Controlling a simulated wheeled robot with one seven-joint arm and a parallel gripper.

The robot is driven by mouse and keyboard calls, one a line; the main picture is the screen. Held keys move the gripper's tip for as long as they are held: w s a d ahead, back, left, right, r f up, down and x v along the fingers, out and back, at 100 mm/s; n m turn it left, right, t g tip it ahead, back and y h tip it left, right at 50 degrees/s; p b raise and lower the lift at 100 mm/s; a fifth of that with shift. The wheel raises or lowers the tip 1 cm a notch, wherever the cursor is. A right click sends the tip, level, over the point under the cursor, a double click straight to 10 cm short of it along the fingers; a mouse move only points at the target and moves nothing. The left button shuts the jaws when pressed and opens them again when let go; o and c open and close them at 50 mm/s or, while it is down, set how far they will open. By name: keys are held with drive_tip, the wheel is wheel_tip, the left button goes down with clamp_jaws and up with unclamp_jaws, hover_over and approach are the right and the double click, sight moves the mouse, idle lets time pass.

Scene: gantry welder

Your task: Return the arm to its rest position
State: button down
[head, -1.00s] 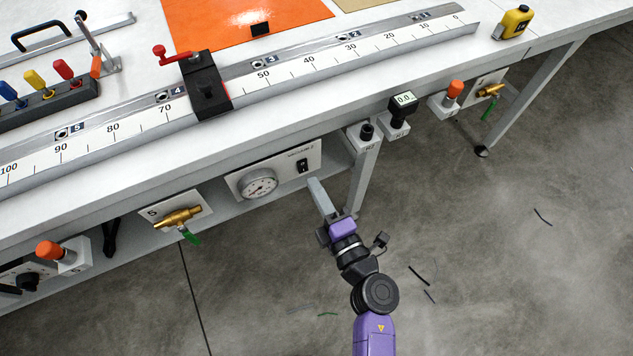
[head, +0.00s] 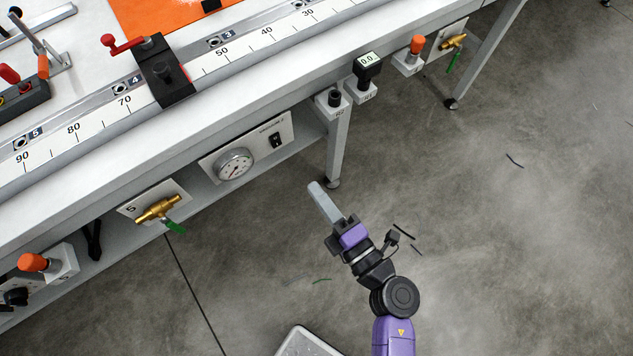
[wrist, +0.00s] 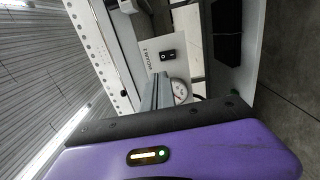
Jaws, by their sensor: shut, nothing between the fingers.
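My gripper (head: 318,190) is purple and black with long grey fingers. In the head view it is over the bare floor, in front of the bench and right of the pressure gauge (head: 235,164). The fingers are shut together with nothing visible between them, and they appear clear of the bench. In the wrist view my gripper (wrist: 158,82) points toward the bench front, where the gauge (wrist: 181,92) and the black switch (wrist: 167,54) show beyond the fingers.
The white bench (head: 110,172) runs diagonally with a ruler rail. A bench leg (head: 338,150) stands just behind my gripper. A brass valve (head: 158,208) and orange knobs line the front. Open concrete floor (head: 520,250) lies to the right, with thin scraps.

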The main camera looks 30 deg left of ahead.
idle(0.3)
wheel_tip(320, 180, up, 6)
drive_tip(key=w+d+m+t, duration=0.3)
drive_tip(key=m+t, duration=0.1)
drive_tip(key=m, duration=0.1)
drive_tip(key=s+d+r+m+t+h, duration=0.2)
drive_tip(key=d+m+t+h, duration=0.1)
drive_tip(key=d+m, duration=0.35)
drive_tip(key=s+d+r+m+t+h, duration=0.2)
drive_tip(key=d+m+t+h, duration=0.1)
drive_tip(key=d+m, duration=0.3)
drive_tip(key=s+d+r+m+g+h, duration=0.2)
drive_tip(key=s+d+r+m+h, duration=0.1)
drive_tip(key=s+d+m+h, duration=0.7)
drive_tip(key=s+d+m, duration=0.4)
drive_tip(key=s+d, duration=0.3)
drive_tip(key=d, duration=0.1)
drive_tip(key=shift+s+d+h+p, duration=0.2)
drive_tip(key=shift+d+h+p, duration=0.1)
drive_tip(key=shift+h+p, duration=0.1)
drive_tip(key=shift+a, duration=0.1)
